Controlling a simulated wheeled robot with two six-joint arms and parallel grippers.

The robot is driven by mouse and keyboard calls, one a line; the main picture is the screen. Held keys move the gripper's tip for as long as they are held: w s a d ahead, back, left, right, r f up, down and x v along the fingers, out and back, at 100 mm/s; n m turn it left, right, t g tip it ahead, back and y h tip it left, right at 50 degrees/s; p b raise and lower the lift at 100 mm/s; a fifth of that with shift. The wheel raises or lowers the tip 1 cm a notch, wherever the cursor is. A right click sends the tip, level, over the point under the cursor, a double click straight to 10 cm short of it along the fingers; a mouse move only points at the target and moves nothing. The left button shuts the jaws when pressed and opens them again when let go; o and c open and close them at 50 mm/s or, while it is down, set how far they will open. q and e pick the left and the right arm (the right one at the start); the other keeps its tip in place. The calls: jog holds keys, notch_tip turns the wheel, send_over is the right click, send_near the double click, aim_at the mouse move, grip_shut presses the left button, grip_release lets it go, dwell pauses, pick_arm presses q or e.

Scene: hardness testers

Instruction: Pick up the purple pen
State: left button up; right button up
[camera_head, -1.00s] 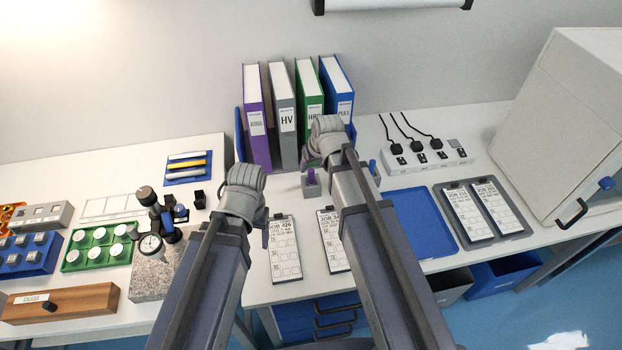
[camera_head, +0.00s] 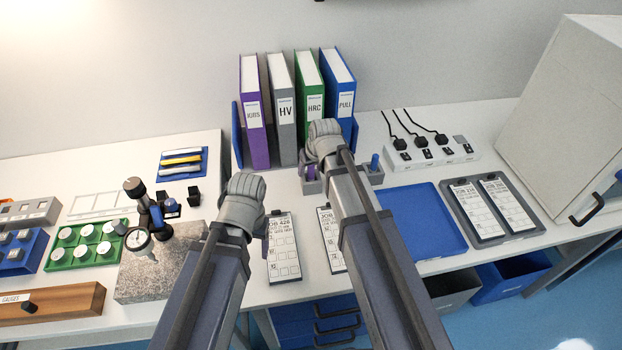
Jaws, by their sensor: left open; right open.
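A purple pen (camera_head: 309,172) shows as a short purple piece at the grey pen holder (camera_head: 313,187), in front of the binders. My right gripper (camera_head: 324,142) is just above and right of it in the picture, and my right arm covers the holder's middle. My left gripper (camera_head: 243,192) is further left and nearer, left of a job sheet (camera_head: 283,255). The wrists hide most of the fingers of both grippers. Both are open, and I see nothing held. A blue pen (camera_head: 375,161) stands at the holder's right end.
Several binders (camera_head: 282,115) stand behind the holder. A blue tray (camera_head: 425,222) and clipboards (camera_head: 490,207) lie to the right, before a power strip (camera_head: 432,155) and white cabinet (camera_head: 565,110). A dial tester on a granite block (camera_head: 150,280) stands left of my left arm.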

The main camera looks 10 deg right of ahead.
jog(key=shift+r, duration=0.1)
jog(key=shift+c, duration=0.4)
grip_shut()
